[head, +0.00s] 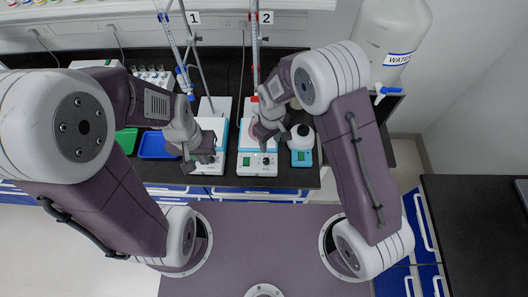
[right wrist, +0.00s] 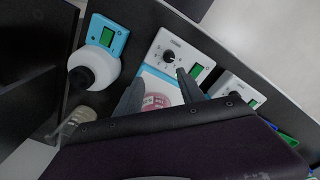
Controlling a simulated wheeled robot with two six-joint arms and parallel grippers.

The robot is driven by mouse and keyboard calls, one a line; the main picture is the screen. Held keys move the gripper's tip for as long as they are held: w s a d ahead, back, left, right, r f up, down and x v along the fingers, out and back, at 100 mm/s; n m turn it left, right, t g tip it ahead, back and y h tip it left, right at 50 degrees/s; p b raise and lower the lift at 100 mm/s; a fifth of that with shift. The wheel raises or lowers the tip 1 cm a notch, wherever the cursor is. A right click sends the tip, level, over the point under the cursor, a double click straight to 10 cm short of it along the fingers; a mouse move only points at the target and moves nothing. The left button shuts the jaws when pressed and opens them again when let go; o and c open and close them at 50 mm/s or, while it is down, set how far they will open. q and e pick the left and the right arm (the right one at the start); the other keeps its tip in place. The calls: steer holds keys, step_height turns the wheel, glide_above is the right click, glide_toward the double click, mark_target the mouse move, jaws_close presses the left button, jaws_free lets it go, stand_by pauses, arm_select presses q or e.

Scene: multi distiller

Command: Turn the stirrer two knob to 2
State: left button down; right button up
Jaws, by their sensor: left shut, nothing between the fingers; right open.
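Stirrer two (head: 258,168) is a white and light-blue box with a green display, below the label 2 in the head view. Its black knob (head: 266,160) is on the front panel; it also shows in the right wrist view (right wrist: 169,57), with a dial of marks around it too small to read.
A small blue device with a white round-bodied bottle (head: 301,134) stands right of stirrer two. Burette stands (head: 255,50) rise behind. Blue (head: 157,145) and green trays lie left, and a water container (head: 390,40) stands back right.

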mark_target(266, 160)
steer(key=f+p, duration=0.1)
steer(key=f, duration=0.2)
steer(key=s+a+f, duration=0.1)
steer(key=f, duration=0.2)
steer(key=f+p, duration=0.1)
steer(key=f, duration=0.2)
steer(key=shift+s+a+f+p, duration=0.2)
steer(key=shift+s+f+p, duration=0.1)
steer(key=shift+s, duration=0.1)
steer(key=shift+d, duration=0.1)
steer(key=shift+c, duration=1.3)
arm_select(q)
steer(key=r, duration=0.3)
steer(key=shift+a+r, duration=0.15)
steer(key=shift+a, duration=0.05)
arm_select(e)
jaws_close()
